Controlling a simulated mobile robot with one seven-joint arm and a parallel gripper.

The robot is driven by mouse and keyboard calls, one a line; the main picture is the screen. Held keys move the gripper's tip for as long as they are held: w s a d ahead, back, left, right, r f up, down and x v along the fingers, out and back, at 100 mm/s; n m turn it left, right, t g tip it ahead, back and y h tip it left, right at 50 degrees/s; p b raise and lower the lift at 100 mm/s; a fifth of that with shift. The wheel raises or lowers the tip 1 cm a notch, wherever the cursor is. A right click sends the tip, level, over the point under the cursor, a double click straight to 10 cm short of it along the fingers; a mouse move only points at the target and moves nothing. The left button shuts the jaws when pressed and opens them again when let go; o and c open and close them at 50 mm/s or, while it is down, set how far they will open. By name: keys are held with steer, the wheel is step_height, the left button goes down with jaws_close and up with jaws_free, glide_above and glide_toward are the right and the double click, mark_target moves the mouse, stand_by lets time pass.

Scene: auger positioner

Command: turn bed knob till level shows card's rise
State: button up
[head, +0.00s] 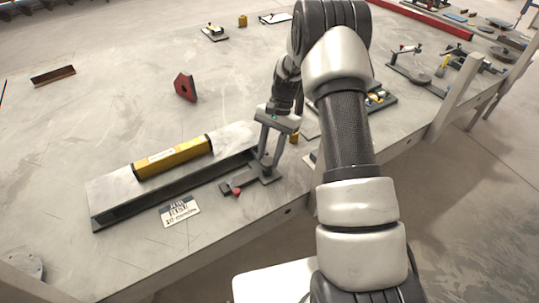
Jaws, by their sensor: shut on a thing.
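The yellow spirit level (172,157) lies along the grey bed (112,193); its vial is too small to read. The white card (180,211) lies on the table in front of the bed. Its dark print seems to include the word "RISE", but the rest is too small to read. My gripper (268,160) points down at the bed's right end, with its fingers shut on what appears to be the bed knob. The knob itself is mostly hidden between the fingers. A dark base with a red-tipped arm (236,190) sits just below the gripper.
A red angular block (185,87) stands behind the bed, and a brown bar (53,76) lies at the far left. Several tools and clamps (420,70) lie to the right beyond my arm. The table's front edge runs close below the card. The table behind the bed is largely clear.

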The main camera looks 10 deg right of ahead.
steer(key=n+h, duration=0.1)
steer(key=n, duration=0.2)
steer(key=n+g+h, duration=0.1)
steer(key=n, duration=0.2)
steer(key=shift+w+a, duration=0.15)
steer(key=shift+a, duration=0.05)
stand_by(0.4)
steer(key=o, duration=1)
steer(key=p+v, duration=0.1)
steer(key=v, duration=1.6)
steer(key=shift+w+a+r, duration=0.15)
steer(key=shift+r, duration=0.1)
